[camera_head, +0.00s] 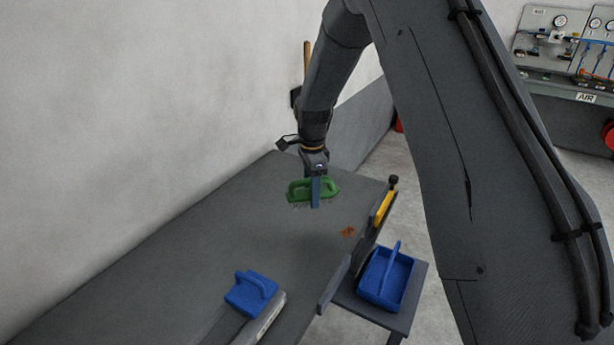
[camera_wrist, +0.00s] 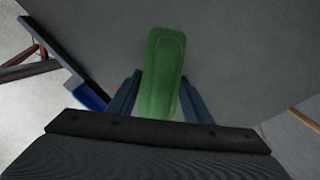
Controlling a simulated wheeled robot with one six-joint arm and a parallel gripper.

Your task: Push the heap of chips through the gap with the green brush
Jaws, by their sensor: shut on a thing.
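The green brush (camera_head: 298,190) is held in my gripper (camera_head: 316,190) over the far part of the grey table (camera_head: 230,225). In the wrist view the brush (camera_wrist: 163,60) lies between the two fingers of my gripper (camera_wrist: 156,92), which are shut on it. The bristles hang at or just above the table top; I cannot tell whether they touch. The heap of chips (camera_head: 348,231) is small and orange-brown. It lies on the table to the right of and nearer than the brush, close to the table's right edge. In the wrist view the chips are mostly hidden.
A dark rail with a yellow part (camera_head: 383,208) stands along the right edge. A blue tray with a handle (camera_head: 385,278) sits on a lower stand beyond that edge. A blue handled block (camera_head: 251,292) is at the near side. The middle of the table is clear.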

